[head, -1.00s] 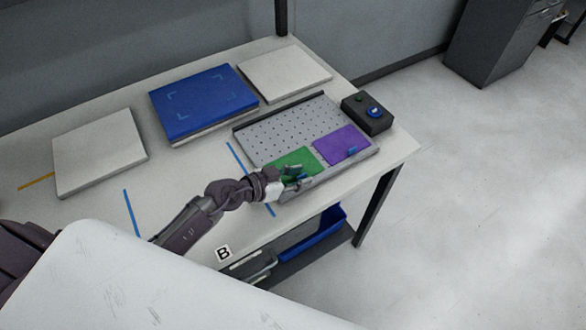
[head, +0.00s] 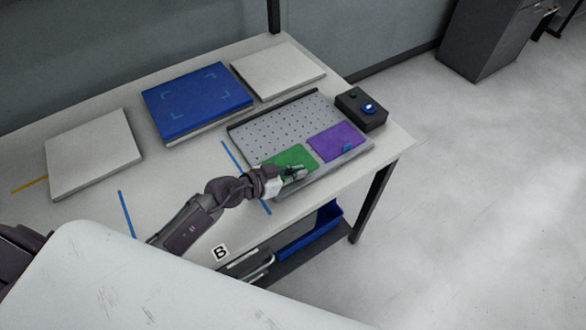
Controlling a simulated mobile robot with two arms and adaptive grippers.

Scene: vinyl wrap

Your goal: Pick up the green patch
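The green patch (head: 284,157) lies flat on the front left of a perforated grey tray (head: 276,123). My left gripper (head: 294,173) is over the patch's front edge and hides part of it. The fingers are small and overlap the patch, so I cannot tell whether they are open or shut on it. The patch looks flat on the tray. My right gripper is not in view.
A purple patch (head: 336,141) with a blue tab lies right of the green one. A dark button box (head: 361,110) stands beside the tray. A blue panel (head: 196,100) and white panels (head: 93,152) lie farther left and back. A blue bin (head: 312,232) sits below the table.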

